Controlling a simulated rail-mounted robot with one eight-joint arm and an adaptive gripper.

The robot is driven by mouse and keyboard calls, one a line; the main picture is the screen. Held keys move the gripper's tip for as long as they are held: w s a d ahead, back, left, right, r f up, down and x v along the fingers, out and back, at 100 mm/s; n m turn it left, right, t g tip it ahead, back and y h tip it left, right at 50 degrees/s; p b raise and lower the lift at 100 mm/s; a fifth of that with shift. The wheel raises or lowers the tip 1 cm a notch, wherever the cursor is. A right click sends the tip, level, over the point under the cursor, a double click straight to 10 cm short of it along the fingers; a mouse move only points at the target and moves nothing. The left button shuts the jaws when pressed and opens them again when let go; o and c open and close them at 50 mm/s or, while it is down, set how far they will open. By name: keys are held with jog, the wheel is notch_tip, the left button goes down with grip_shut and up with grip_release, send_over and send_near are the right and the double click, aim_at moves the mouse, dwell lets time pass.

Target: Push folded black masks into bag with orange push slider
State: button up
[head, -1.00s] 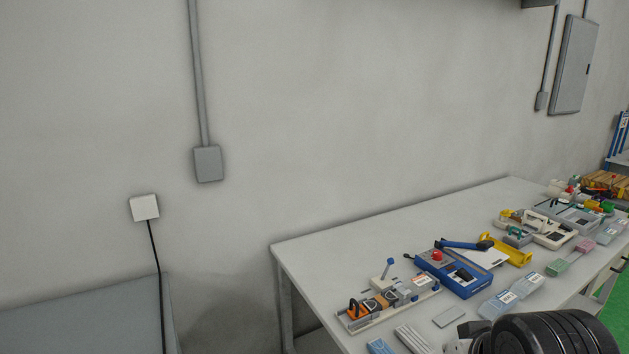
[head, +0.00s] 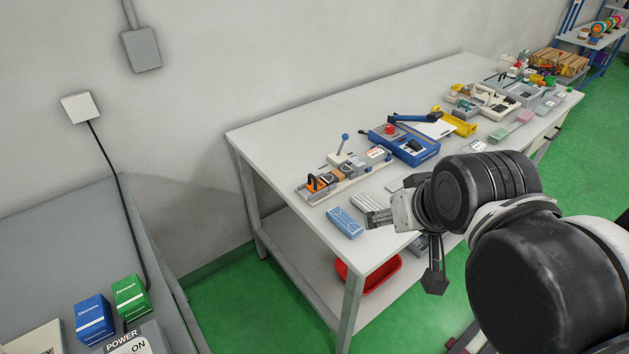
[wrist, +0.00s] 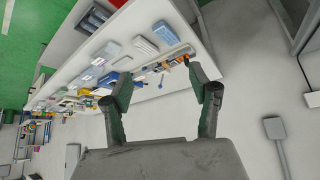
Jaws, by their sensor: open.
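The orange push slider (head: 314,183) sits at the left end of a narrow white fixture on the white table in the head view. Small brown and dark pieces lie on the fixture to the right of it; I cannot tell which are folded masks. A bag cannot be made out for certain. The slider is small in the wrist view (wrist: 186,58), beyond the right fingertip. My gripper (wrist: 163,92) is open and empty, its two fingers wide apart. In the head view it hangs near the table's front edge, right of the slider and apart from it.
A blue packet (head: 345,222) and a pale stack (head: 367,203) lie in front of the fixture. A blue device with a red button (head: 405,143) and a yellow tray (head: 457,123) stand to the right. A red bin (head: 370,275) is below. The table's back left is clear.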

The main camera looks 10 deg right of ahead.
dwell(0.3)
jog(key=shift+w+r, duration=0.2)
jog(key=shift+w, duration=0.05)
jog(key=c, duration=0.6)
jog(key=shift+n+g, duration=0.8)
jog(key=w+r, duration=0.1)
jog(key=w, duration=0.1)
jog(key=w+a+r, duration=0.1)
jog(key=w, duration=0.2)
jog(key=w+r, duration=0.1)
jog(key=w, duration=0.1)
jog(key=shift+w+a+r, duration=0.15)
jog(key=shift+w+a, duration=0.1)
jog(key=shift+w, duration=0.05)
jog(key=shift+c, duration=0.5)
jog(key=n+g+h, duration=0.2)
jog(key=n+g, duration=0.2)
jog(key=g, duration=0.1)
send_over(312, 175)
jog(key=s+a, duration=0.1)
jog(key=a, duration=0.1)
notch_tip(312, 175, down, 9)
jog(key=f, duration=0.4)
jog(key=d+f, duration=0.1)
jog(key=f, duration=0.4)
jog(key=w+d+f, duration=0.1)
jog(key=f, duration=0.3)
jog(key=shift+f+b, duration=0.25)
jog(key=shift+b, duration=0.1)
grip_shut()
